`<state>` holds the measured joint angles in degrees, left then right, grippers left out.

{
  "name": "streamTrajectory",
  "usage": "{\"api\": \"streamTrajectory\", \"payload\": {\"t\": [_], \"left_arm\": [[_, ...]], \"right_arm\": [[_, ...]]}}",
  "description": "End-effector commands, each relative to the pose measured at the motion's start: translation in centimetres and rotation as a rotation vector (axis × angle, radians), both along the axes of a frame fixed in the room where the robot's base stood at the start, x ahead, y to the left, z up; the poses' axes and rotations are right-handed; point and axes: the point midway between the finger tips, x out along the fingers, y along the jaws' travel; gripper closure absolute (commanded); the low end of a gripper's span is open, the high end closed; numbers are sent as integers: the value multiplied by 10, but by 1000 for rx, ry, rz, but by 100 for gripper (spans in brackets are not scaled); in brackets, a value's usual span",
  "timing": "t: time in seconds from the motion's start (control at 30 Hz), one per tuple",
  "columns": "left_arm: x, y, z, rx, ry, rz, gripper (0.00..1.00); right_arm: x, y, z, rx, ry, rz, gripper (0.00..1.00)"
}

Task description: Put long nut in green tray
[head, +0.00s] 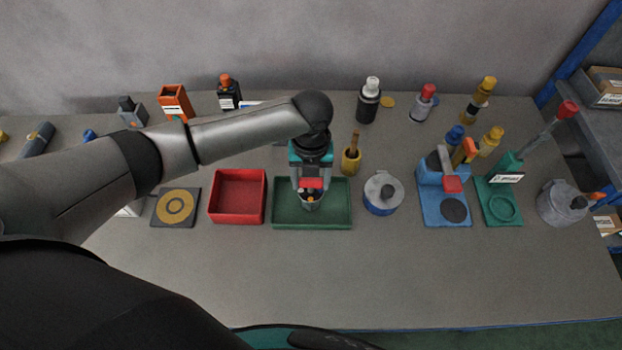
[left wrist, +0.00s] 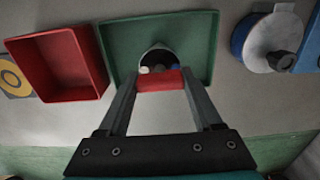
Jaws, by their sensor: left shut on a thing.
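The green tray (head: 338,222) lies on the table in the middle of the head view and at the top of the left wrist view (left wrist: 205,30). My left gripper (head: 311,188) is over the tray, pointing down. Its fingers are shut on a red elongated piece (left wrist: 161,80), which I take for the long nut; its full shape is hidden. The red piece also shows in the head view (head: 312,183). Just beyond it, a grey rounded thing (left wrist: 157,57) with small white and blue bits shows against the tray floor. My right gripper is not in view.
A red tray (head: 237,197) stands just left of the green tray. Bottles line the back. The table's front strip is clear.

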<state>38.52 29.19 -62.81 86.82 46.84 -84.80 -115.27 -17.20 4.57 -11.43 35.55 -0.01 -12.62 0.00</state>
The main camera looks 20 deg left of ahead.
Motion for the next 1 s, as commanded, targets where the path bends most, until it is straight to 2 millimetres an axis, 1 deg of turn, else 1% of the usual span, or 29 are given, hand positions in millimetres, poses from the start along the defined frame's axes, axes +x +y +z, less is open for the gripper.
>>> {"api": "streamTrajectory", "payload": {"t": [0.23, 0.37, 0.4, 0.63, 0.87, 1.0], "left_arm": [[1, -1, 0, -2, -2, -1, 100], [1, -1, -4, -2, -2, 0, 100], [0, 0, -4, -1, 0, 0, 30], [0, 0, -3, -1, 0, 0, 4], [0, 0, -3, -1, 0, 0, 4], [1, 0, 5, -1, -2, 0, 4]], "right_arm": [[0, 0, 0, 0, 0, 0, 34], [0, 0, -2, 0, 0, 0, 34], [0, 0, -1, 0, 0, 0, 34], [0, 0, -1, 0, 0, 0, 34], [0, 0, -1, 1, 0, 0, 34], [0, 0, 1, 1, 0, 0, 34]]}}
